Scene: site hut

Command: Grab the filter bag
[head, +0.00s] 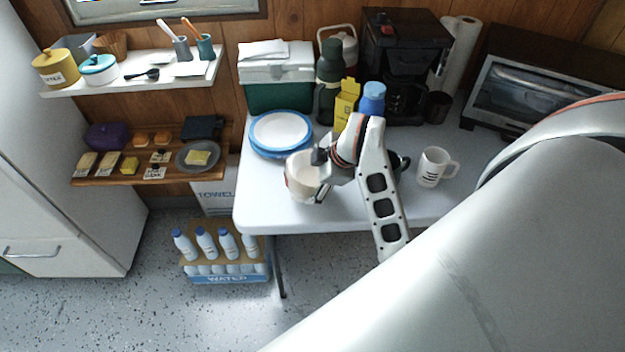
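A yellow box (346,103) with dark print stands upright behind my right wrist. My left gripper is not in view.
The white table (268,205) also holds blue-rimmed plates (280,130), a green cooler (279,95), a dark flask (329,82), a blue-topped container (373,97), a coffee machine (405,60), a white mug (434,167) and a toaster oven (545,90). The front left tabletop is bare.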

